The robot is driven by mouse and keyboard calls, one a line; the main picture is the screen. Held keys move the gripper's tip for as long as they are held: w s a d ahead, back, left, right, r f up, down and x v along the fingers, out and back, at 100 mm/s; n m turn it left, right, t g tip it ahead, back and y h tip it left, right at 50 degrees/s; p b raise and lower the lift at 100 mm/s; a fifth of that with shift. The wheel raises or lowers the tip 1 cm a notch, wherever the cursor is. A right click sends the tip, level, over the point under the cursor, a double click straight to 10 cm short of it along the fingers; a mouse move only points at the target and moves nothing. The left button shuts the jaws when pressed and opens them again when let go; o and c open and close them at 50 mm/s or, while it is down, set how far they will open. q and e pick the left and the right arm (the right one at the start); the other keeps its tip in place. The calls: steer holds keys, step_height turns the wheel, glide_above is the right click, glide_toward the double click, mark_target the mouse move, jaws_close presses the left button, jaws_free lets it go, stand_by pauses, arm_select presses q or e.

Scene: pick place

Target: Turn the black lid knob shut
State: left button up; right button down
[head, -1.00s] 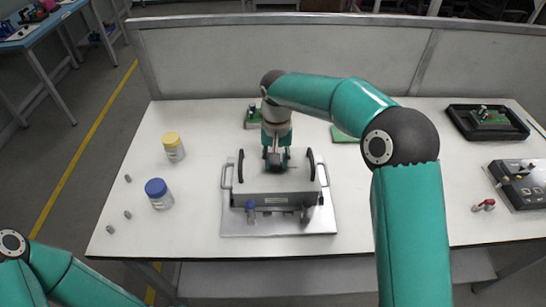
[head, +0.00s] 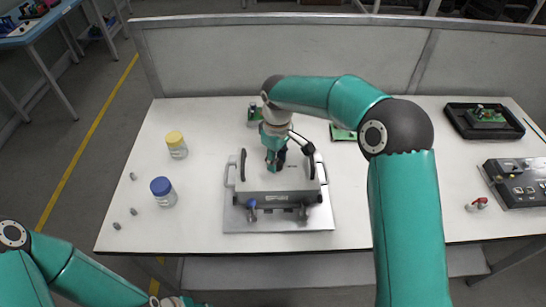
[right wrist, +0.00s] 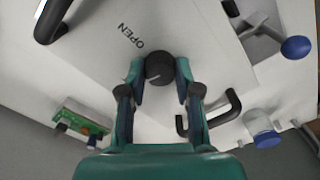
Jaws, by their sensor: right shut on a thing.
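My right gripper (head: 275,168) points down onto the lid. Its two fingers, seen in the right wrist view (right wrist: 159,85), are shut on the knob from both sides. In the head view the gripper hides the knob. My left arm enters at lower left; its fingers are out of frame.
The box stands on a metal plate (head: 275,222) with side handles. Left of it are a yellow-capped jar (head: 176,147) and a blue-capped jar (head: 163,193). Green boards (head: 342,133) lie behind. A black tray (head: 486,122) and a control box (head: 522,185) stand at right.

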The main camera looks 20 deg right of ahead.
steer(key=shift+d+n+p, duration=0.1)
steer(key=shift+n+p, duration=0.2)
steer(key=shift+n, duration=1.2)
steer(key=c, duration=0.8)
jaws_free()
step_height(320, 180, up, 12)
steer(key=shift+f, duration=0.1)
